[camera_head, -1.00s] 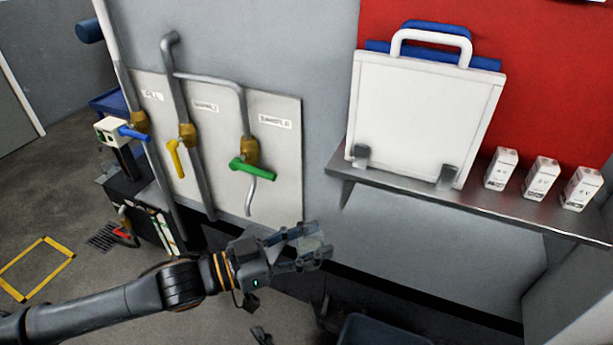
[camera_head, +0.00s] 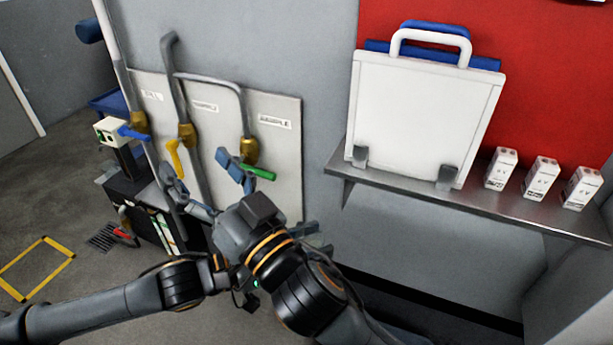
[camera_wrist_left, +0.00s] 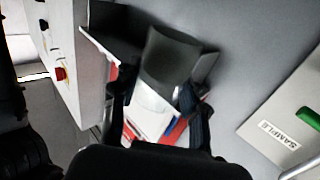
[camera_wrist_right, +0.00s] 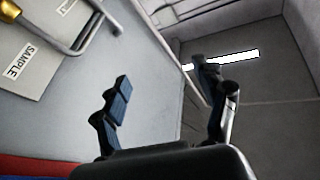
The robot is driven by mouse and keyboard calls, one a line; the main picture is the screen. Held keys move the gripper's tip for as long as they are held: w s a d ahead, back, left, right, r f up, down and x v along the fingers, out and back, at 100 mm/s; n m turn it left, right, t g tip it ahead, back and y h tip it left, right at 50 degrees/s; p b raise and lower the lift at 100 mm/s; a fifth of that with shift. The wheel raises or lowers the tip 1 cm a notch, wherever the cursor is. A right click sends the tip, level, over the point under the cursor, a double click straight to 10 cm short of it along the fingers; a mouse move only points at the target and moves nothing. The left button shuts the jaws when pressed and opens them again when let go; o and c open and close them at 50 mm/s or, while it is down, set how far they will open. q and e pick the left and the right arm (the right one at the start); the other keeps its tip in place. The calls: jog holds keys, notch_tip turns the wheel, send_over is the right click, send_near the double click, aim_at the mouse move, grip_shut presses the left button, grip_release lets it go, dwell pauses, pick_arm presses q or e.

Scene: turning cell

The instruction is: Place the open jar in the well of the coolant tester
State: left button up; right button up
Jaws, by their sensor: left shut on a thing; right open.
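My left gripper (camera_head: 316,240) is mostly hidden behind my right arm in the head view; only its fingertips show. In the left wrist view it is shut on a see-through grey jar (camera_wrist_left: 168,62), which sits between its two fingers. The jar's mouth and contents are not clear. My right gripper (camera_head: 215,183) is open and empty, with its fingers in front of the valve panel, close to the green handle (camera_head: 262,173). Its spread fingers also show in the right wrist view (camera_wrist_right: 165,85). I cannot make out the coolant tester or its well in any view.
The valve panel (camera_head: 285,190) carries pipes with blue, yellow and green handles; the green one is by the SAMPLE label. A shelf (camera_head: 400,193) at the right holds a white board (camera_head: 420,115) and 3 small white boxes (camera_head: 540,177). Yellow floor marking (camera_head: 40,268) lies at the left.

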jog(key=a+f+n+g, duration=0.4)
jog(key=a+g, duration=0.5)
jog(key=a, duration=0.3)
jog(key=m+g+h, duration=0.6)
jog(key=h, duration=1.1)
send_over(310, 238)
jog(key=f, duration=0.3)
jog(key=s+f, duration=0.1)
jog(key=f, duration=0.3)
jog(key=s+f, duration=0.1)
jog(key=f, duration=0.3)
jog(key=shift+s+f, duration=0.1)
jog(key=shift+f, duration=0.1)
